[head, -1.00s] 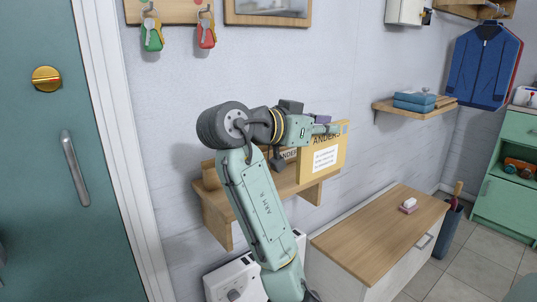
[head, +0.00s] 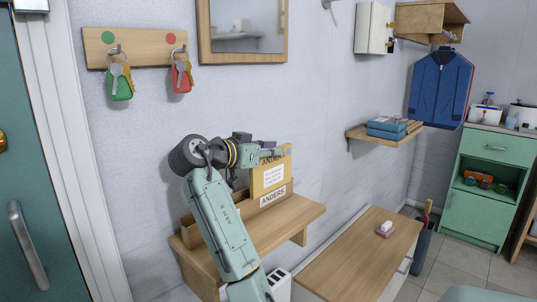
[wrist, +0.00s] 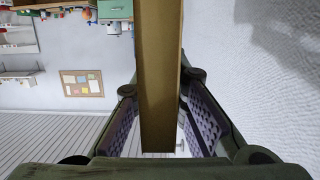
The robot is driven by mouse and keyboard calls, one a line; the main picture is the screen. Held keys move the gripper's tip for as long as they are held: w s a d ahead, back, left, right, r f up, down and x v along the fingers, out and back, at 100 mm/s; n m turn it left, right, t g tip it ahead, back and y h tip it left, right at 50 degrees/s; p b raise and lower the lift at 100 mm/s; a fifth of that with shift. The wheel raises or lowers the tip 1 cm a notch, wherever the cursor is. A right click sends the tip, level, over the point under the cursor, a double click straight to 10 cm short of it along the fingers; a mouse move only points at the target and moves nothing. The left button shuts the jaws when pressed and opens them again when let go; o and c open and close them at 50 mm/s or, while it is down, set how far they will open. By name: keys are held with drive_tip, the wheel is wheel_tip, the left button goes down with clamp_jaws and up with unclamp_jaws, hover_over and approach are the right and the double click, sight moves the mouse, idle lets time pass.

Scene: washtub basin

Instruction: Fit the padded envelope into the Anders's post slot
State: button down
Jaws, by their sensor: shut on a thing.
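The padded envelope (head: 270,178) is tan-yellow with a white address label and ANDERS printed at its top. My gripper (head: 272,153) is shut on its upper part and holds it upright over the wall shelf. In the wrist view the envelope (wrist: 160,70) shows edge-on between both finger pads. The Anders's post slot (head: 273,196) has a white ANDERS nameplate on its wooden front. The envelope's lower end is hidden behind this front, seemingly in the slot; how deep it sits I cannot tell. My arm hides the rack's left part.
The slot rack stands on a wooden wall shelf (head: 290,222), whose right part is bare. Keys hang on a key board (head: 135,48) above, left of a framed mirror (head: 243,28). A wood-topped cabinet (head: 362,258) stands below right.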

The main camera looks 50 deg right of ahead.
sight(269, 163)
drive_tip(key=w+d+f+p, duration=0.1)
drive_tip(key=f, duration=0.1)
drive_tip(key=w+d+f+p, duration=0.1)
drive_tip(key=w+f, duration=0.1)
drive_tip(key=shift+w+d, duration=0.2)
drive_tip(key=shift+d, duration=0.2)
drive_tip(key=shift+f+b, duration=0.4)
drive_tip(key=shift+f, duration=0.2)
drive_tip(key=c, duration=1.6)
unclamp_jaws()
drive_tip(key=shift+f, duration=0.2)
drive_tip(key=shift+r, duration=0.1)
